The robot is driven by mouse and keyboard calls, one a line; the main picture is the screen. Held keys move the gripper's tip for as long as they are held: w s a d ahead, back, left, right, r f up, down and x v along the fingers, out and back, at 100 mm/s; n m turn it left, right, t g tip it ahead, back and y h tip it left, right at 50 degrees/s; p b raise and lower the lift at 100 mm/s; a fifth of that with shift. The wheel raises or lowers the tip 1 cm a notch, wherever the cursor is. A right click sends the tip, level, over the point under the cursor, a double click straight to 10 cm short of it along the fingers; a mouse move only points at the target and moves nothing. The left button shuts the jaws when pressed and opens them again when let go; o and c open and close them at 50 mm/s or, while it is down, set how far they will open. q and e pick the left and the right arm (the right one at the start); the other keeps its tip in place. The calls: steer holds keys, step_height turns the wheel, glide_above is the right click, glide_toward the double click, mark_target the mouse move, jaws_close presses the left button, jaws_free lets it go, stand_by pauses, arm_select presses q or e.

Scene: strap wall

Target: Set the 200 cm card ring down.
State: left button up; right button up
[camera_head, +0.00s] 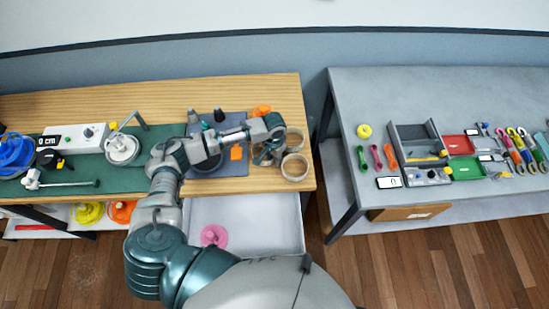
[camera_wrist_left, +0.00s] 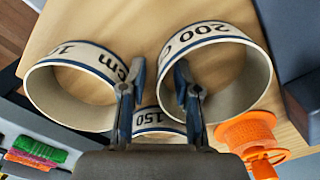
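The 200 cm card ring (camera_wrist_left: 215,75) is a cream band with blue edges and black print. The head view shows this gripper (camera_head: 272,150) beside the rings. My right gripper is not in view.
A second ring (camera_wrist_left: 70,85) and the 150 ring (camera_wrist_left: 160,122) stand close to the fingers. An orange spool (camera_wrist_left: 252,132) is near the 200 cm ring. The table's right edge is close; a grey table (camera_head: 350,110) stands beyond a gap.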

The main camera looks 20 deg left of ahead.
arm_select(q)
step_height(320, 180, up, 12)
stand_by(0.4)
stand_by(0.4)
